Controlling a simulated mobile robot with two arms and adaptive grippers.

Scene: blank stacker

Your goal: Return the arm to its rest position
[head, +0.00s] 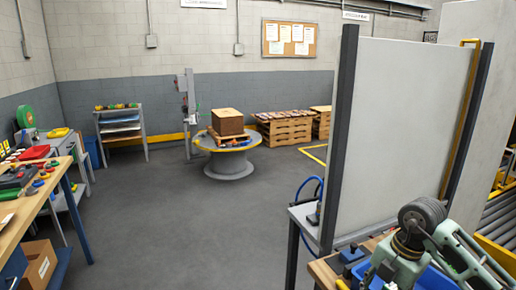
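No gripper fingers show in the head view. A pale green jointed body with a dark ribbed round part stands at the bottom right, in front of the grey panel; I cannot tell whether it is part of my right arm. My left arm does not show. No held object is visible.
A tall grey panel (395,130) with dark posts stands at the right, beside a roller conveyor (497,222). A wooden workbench (50,190) with tools is at the left. A round turntable (229,168) bears a brown box (227,123). The middle floor (190,235) is clear.

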